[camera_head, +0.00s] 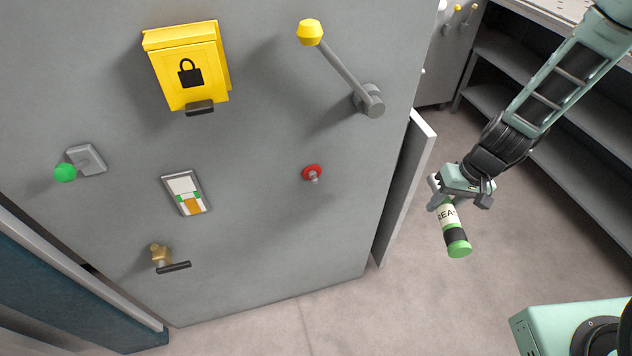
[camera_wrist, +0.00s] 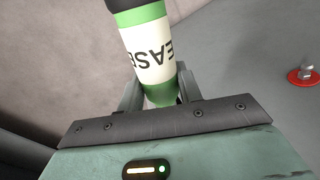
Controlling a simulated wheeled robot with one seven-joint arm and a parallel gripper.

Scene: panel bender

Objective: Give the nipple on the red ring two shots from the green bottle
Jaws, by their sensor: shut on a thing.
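The red ring (camera_head: 311,171) is on the grey cabinet front, with a small metal nipple (camera_head: 314,177) standing out from its middle. Both also show at the right edge of the wrist view, the ring (camera_wrist: 296,79) around the nipple (camera_wrist: 307,72). My gripper (camera_head: 458,203) is shut on the green bottle (camera_head: 458,247), right of the cabinet and apart from the ring. The bottle has a white label with partly visible black letters, a black band and green ends. In the wrist view the bottle (camera_wrist: 148,50) stands between my two fingers; its far end is cut off.
The cabinet front (camera_head: 260,240) also carries a yellow lock box (camera_head: 188,68), a yellow-knobbed lever (camera_head: 340,65), a green knob (camera_head: 65,172), a gauge plate (camera_head: 186,193) and a brass valve (camera_head: 161,256). A pale panel edge (camera_head: 408,185) juts out at the cabinet's right side. Grey shelves (camera_head: 560,130) stand behind my arm.

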